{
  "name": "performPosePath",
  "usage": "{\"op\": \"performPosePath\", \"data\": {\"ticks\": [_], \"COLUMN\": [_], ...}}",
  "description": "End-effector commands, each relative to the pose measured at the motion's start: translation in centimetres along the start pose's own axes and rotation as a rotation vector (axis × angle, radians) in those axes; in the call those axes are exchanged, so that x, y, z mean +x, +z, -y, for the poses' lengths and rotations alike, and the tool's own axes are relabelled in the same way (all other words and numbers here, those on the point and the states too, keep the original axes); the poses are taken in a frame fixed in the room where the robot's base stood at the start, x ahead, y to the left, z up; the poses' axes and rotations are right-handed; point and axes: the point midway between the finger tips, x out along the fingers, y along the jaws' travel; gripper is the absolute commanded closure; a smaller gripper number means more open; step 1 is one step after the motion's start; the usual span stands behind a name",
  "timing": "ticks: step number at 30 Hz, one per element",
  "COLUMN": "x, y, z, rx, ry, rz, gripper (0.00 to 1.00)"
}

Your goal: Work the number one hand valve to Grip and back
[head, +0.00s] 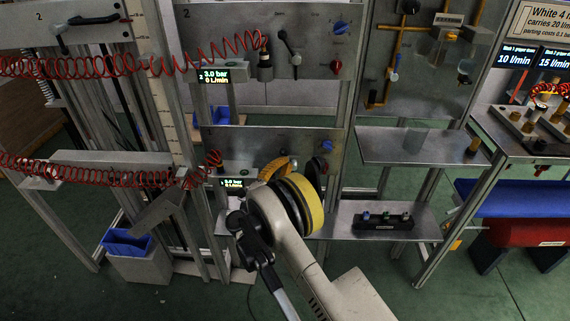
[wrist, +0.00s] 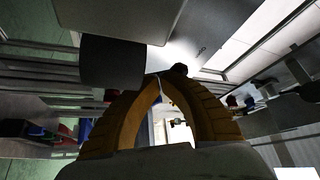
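The lower panel (head: 225,140) carries a display (head: 233,186) reading 0 L/min; its pressure figure is hard to read. My yellow-banded arm covers much of this panel, and its hand valve is hidden in the head view. My gripper (head: 275,168) has orange fingers and is close to the panel face. In the wrist view its fingertips (wrist: 158,79) come together with only a thin gap. A small dark knob (wrist: 180,70) shows just beyond the tips; whether they touch it I cannot tell. A dark cylinder (wrist: 112,62) is to the left of the tips.
The upper panel (head: 222,25), marked 2, has a black lever (head: 289,46), a blue knob (head: 341,27) and a display (head: 214,77) reading 3.0 bar. Red coiled hoses (head: 110,66) cross the left side. A shelf (head: 405,146) stands right of my arm. Green floor is open in front.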

Motion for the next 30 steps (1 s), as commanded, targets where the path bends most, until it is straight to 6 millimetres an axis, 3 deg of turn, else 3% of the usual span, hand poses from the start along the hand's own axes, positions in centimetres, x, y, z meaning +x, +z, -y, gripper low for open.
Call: {"op": "performPosePath", "data": {"ticks": [20, 30], "x": [0.3, 1.5], "y": [-0.5, -1.0], "z": [0.2, 0.5], "rx": [0.200, 0.500], "ry": [0.133, 0.336], "rz": [0.000, -0.002], "gripper": [1.00, 1.00]}}
